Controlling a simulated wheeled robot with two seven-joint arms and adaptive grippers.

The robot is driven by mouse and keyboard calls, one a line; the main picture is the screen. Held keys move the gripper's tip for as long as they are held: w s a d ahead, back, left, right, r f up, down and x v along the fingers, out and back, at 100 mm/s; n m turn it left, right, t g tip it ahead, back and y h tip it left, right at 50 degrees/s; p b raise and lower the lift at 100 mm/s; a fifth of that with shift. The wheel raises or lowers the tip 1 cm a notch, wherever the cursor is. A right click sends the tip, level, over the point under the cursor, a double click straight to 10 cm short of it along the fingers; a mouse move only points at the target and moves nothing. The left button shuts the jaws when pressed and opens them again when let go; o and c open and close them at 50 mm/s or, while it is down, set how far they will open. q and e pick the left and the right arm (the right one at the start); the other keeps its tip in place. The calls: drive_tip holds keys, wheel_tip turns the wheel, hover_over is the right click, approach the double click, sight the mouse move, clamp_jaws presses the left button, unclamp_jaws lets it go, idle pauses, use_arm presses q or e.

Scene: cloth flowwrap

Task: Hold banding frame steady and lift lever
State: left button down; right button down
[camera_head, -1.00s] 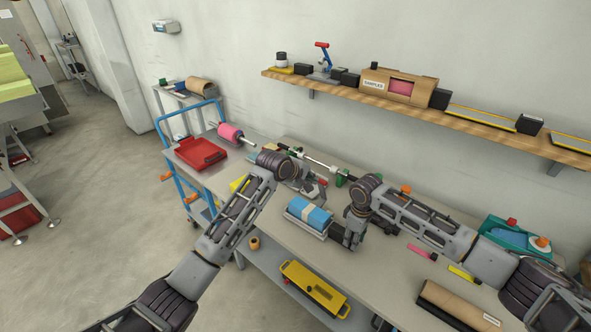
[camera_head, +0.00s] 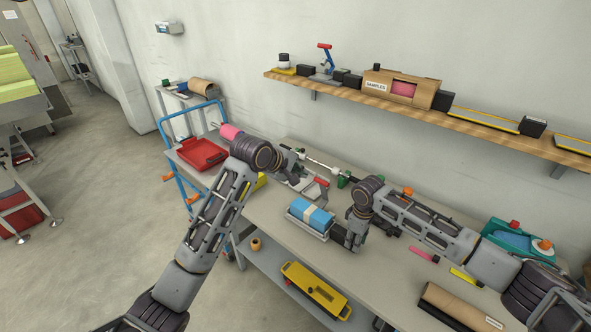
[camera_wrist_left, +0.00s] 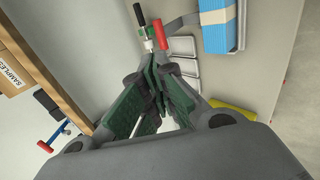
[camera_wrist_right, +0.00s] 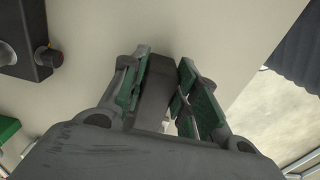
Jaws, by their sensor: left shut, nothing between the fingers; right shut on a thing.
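The banding frame (camera_head: 322,234) is a grey metal tray on the bench. It carries a folded blue cloth (camera_head: 312,213) with a pale band around it. A lever with a red grip (camera_head: 321,182) and grey arm stands behind the cloth; its red grip also shows in the left wrist view (camera_wrist_left: 162,37). My left gripper (camera_head: 299,179) is shut and empty, its fingertips (camera_wrist_left: 158,72) close to the lever; contact is unclear. My right gripper (camera_head: 350,238) is shut on a dark grey part (camera_wrist_right: 156,88) at the frame's right end.
A rod with green supports (camera_head: 343,180) lies behind the lever. A wooden shelf (camera_head: 400,107) hangs above. A red tray (camera_head: 201,153) is at left, a teal bin (camera_head: 511,236) at right.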

idle(0.4)
drive_tip(key=c, duration=1)
unclamp_jaws()
drive_tip(key=shift+r, duration=0.15)
wheel_tip(320, 180, up, 12)
drive_tip(key=shift+f, duration=0.2)
